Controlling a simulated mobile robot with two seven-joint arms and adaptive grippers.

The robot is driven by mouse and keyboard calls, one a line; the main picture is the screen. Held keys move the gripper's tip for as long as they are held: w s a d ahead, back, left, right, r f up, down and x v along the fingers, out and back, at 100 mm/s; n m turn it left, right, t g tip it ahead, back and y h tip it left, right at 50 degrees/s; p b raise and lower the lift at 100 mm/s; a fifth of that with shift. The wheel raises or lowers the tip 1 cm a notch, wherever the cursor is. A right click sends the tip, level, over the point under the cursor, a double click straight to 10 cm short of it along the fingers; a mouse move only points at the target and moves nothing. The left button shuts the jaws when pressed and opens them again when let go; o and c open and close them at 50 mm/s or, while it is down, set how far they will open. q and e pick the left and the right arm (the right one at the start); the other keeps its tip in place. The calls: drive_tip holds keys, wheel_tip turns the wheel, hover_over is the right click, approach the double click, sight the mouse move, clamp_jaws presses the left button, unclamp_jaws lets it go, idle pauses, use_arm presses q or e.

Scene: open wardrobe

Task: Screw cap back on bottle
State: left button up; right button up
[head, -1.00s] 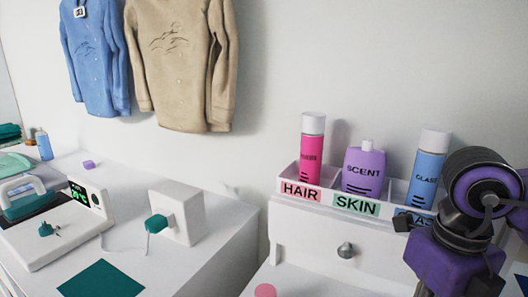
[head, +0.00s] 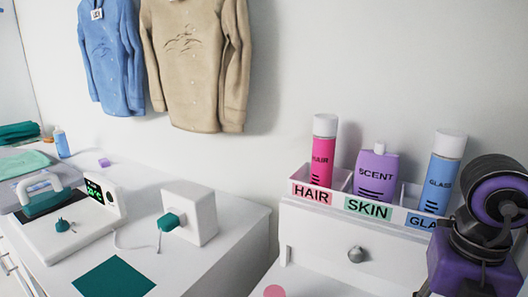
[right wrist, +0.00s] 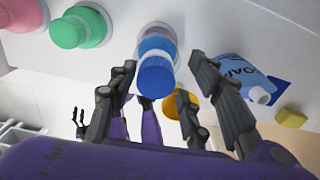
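In the right wrist view, my right gripper (right wrist: 163,64) is open, one finger on each side of a blue-capped bottle (right wrist: 157,75). I cannot tell whether the fingers touch it, or whether its cap is seated. A bottle with a green cap (right wrist: 70,32) stands to the left. An orange round thing (right wrist: 178,105), partly hidden, shows beyond the blue cap. Small dark prongs at the left of this view may be my left gripper (right wrist: 78,122); their state is unclear. In the head view, only my right arm shows, at the right edge.
A rack (head: 325,196) holds the pink HAIR can (head: 322,155), purple SCENT bottle (head: 376,175) and blue GLASS can (head: 440,175). A pink disc (head: 273,291) lies in front. A blue FOAM bottle (right wrist: 240,75) and yellow block (right wrist: 291,118) are right of the gripper.

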drive_tip(key=shift+a, duration=0.15)
drive_tip(key=shift+o, duration=1.2)
drive_tip(key=shift+a, duration=0.1)
drive_tip(key=shift+r, duration=0.2)
drive_tip(key=shift+r+p, duration=2.7)
drive_tip(key=shift+r, duration=1.2)
use_arm(q)
wheel_tip(320, 180, up, 6)
drive_tip(key=w, duration=0.2)
drive_tip(key=shift+w+t, duration=0.3)
drive_tip(key=shift+w, duration=0.05)
drive_tip(key=shift+f, duration=0.1)
use_arm(e)
drive_tip(key=shift+f, duration=0.1)
